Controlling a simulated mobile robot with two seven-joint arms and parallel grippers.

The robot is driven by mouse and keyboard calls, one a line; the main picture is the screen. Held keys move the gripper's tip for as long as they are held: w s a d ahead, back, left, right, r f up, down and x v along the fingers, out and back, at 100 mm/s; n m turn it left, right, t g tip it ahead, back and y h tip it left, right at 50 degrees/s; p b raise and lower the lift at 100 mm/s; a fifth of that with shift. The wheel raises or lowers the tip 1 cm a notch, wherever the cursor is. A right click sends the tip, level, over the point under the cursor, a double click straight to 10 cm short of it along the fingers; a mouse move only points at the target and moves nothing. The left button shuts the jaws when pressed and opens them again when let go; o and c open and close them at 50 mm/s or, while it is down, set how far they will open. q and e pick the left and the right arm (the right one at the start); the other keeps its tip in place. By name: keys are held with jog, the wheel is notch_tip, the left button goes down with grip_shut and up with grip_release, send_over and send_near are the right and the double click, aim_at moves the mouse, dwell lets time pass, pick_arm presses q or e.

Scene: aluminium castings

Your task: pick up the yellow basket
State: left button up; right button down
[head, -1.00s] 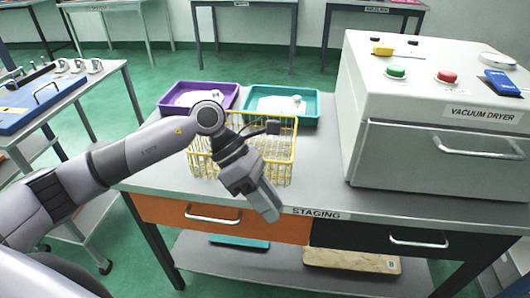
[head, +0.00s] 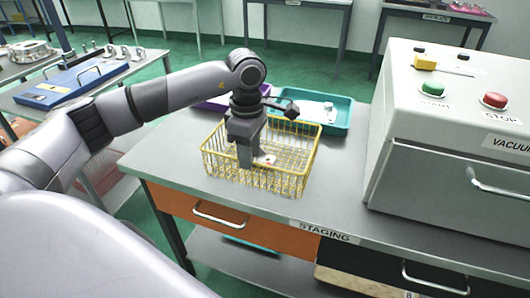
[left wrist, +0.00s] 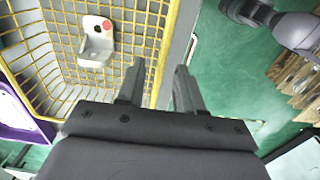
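The yellow wire basket (head: 300,150) stands on the grey staging table, near its front edge. A small pale casting with a red dot (left wrist: 96,42) lies inside it, and it also shows in the head view (head: 265,159). My left gripper (head: 245,165) points down at the basket's front side and hides part of the wires. In the left wrist view its two fingers (left wrist: 159,68) are apart, and the yellow basket rim (left wrist: 162,55) shows in the gap between them. I cannot tell whether the fingers touch the wire. My right gripper is in neither view.
A purple tray (head: 214,103) and a teal tray (head: 341,114) sit behind the basket. The vacuum dryer (head: 430,160) fills the table's right side. The tabletop (head: 340,190) between basket and dryer is clear. An orange drawer (head: 240,222) is below.

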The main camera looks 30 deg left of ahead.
pick_arm(q)
jog(key=f, duration=0.3)
jog(key=shift+s+a+f, duration=0.1)
jog(key=shift+a+f, duration=0.1)
jog(key=shift+f, duration=0.15)
grip_shut()
jog(key=shift+r, duration=0.15)
dwell(1.0)
